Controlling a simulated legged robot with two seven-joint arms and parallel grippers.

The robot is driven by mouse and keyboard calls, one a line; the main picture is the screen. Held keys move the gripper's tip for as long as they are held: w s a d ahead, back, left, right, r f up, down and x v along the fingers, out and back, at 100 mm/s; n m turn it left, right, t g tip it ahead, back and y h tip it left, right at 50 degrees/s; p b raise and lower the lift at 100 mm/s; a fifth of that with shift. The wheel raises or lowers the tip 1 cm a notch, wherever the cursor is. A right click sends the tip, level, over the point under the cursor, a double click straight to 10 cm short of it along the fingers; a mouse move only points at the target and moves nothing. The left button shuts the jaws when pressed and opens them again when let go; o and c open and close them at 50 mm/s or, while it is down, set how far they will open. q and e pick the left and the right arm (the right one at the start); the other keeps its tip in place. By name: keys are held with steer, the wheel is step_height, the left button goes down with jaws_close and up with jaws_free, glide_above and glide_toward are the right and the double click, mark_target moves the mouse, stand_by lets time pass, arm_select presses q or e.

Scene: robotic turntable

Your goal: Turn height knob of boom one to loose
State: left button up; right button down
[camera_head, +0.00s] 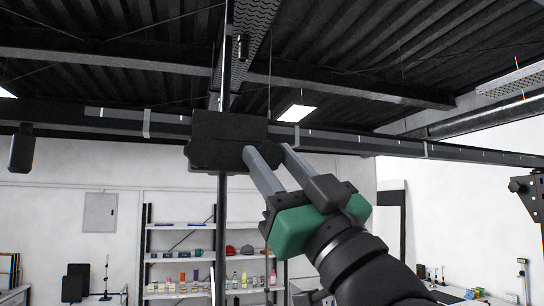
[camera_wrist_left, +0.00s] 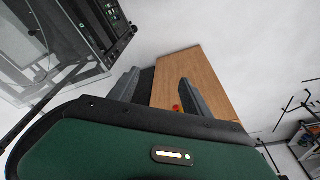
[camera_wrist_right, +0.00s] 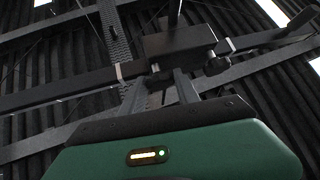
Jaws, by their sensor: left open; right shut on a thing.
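A black clamp block (camera_head: 215,140) sits on a dark vertical pole (camera_head: 222,235) and carries a long horizontal boom (camera_head: 350,144). The block also shows in the right wrist view (camera_wrist_right: 180,40). My right gripper (camera_head: 267,151) reaches up to the block's right side, its fingertips against or just under it. In the right wrist view its fingers (camera_wrist_right: 168,78) are close together at a small part under the block. The gripped knob itself is mostly hidden. Another dark knob (camera_wrist_right: 216,66) shows to the right. My left gripper (camera_wrist_left: 155,85) is open and empty, seen only in its wrist view.
Shelves (camera_head: 200,265) with small items stand at the back wall. A black device (camera_head: 22,148) hangs at the far left. A wooden tabletop (camera_wrist_left: 195,75) with a small red thing (camera_wrist_left: 176,108) lies beyond my left fingers.

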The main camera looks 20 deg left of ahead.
steer(key=n+g+p, duration=0.2)
steer(key=n+g+y+p, duration=0.1)
steer(key=n+g+p, duration=0.1)
steer(key=n, duration=0.1)
steer(key=r+n+g+p, duration=0.1)
steer(key=n+g+p, duration=0.1)
steer(key=n+g, duration=0.1)
steer(key=shift+w+d, duration=0.1)
steer(key=shift+d, duration=0.05)
steer(key=n+g+p, duration=0.1)
steer(key=n+g, duration=0.1)
steer(key=n, duration=0.1)
steer(key=shift+f, duration=0.1)
steer(key=shift+f+n+g+h+p, duration=0.1)
steer(key=shift+n+g+h+p, duration=0.4)
steer(key=shift+n+g, duration=0.95)
steer(key=shift+n, duration=0.45)
steer(key=c, duration=1.1)
jaws_free()
steer(key=shift+o, duration=0.9)
